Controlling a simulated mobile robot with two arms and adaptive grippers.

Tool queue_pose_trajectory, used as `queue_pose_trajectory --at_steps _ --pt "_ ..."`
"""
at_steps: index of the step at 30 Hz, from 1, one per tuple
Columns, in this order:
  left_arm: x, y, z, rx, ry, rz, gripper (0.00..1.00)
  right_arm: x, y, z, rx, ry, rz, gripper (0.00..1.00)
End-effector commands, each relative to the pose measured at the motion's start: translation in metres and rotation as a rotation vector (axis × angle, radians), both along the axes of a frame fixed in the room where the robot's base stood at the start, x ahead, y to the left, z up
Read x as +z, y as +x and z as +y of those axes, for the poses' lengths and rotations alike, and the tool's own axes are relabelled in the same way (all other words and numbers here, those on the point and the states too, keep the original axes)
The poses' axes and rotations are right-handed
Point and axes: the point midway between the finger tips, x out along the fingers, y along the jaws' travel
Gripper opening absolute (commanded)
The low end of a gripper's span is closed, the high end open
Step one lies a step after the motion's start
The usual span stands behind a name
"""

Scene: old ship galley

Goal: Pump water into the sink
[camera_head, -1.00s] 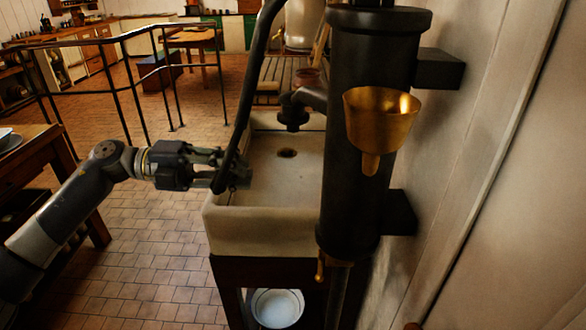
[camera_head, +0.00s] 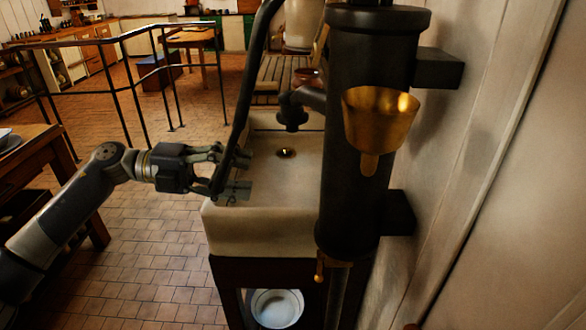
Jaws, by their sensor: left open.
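The black water pump (camera_head: 365,130) stands upright against the right wall. Its long curved handle (camera_head: 244,95) hangs down on the left, over the sink's near left side. The pump's spout (camera_head: 292,110) points down into the pale sink (camera_head: 262,230), above the drain (camera_head: 285,152). No water shows at the spout. My left gripper (camera_head: 232,172) is open at the lower end of the handle, with its fingers around or beside it; I cannot tell whether they touch it. My right gripper is not in view.
A brass funnel (camera_head: 380,122) is in front of the pump body. A white basin (camera_head: 277,308) sits under the sink. A black railing (camera_head: 120,85) and a wooden table (camera_head: 25,165) are on the left. Tiled floor (camera_head: 150,240) lies open between.

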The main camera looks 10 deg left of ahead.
Motion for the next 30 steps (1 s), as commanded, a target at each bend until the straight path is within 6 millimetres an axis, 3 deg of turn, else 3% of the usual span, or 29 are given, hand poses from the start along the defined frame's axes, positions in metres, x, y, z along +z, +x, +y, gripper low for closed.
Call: queue_pose_trajectory --at_steps 30 --pt "0.012 -0.010 0.095 0.004 -0.003 -0.003 0.50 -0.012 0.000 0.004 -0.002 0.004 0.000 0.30"
